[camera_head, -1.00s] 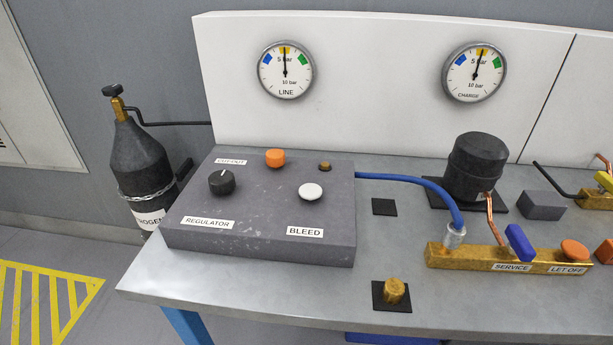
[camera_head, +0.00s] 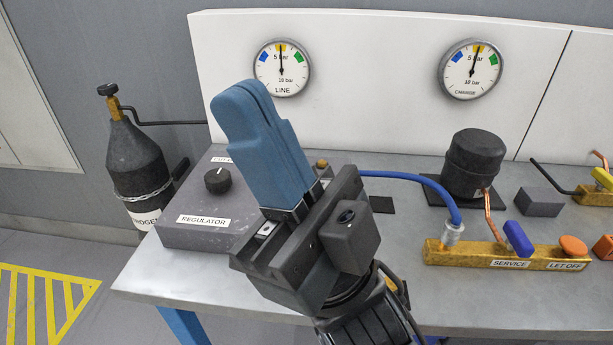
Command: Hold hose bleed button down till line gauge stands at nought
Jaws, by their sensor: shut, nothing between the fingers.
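The line gauge (camera_head: 282,68) is a white dial on the back panel. Its needle points straight up, at the yellow mark by 5 bar. The grey control box (camera_head: 190,237) stands on the bench below it. My gripper (camera_head: 240,92) is over the box, its blue fingers shut together and empty, tips pointing up and left in the picture. The bleed button, its label and the orange cut-out button are hidden behind my gripper and wrist. I cannot tell whether the fingers touch the box.
The black regulator knob (camera_head: 218,180) is just left of my fingers. The charge gauge (camera_head: 470,69) also reads near its yellow mark. A blue hose (camera_head: 418,180) runs right to the brass manifold (camera_head: 470,256). A black compressor (camera_head: 474,165) stands behind it.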

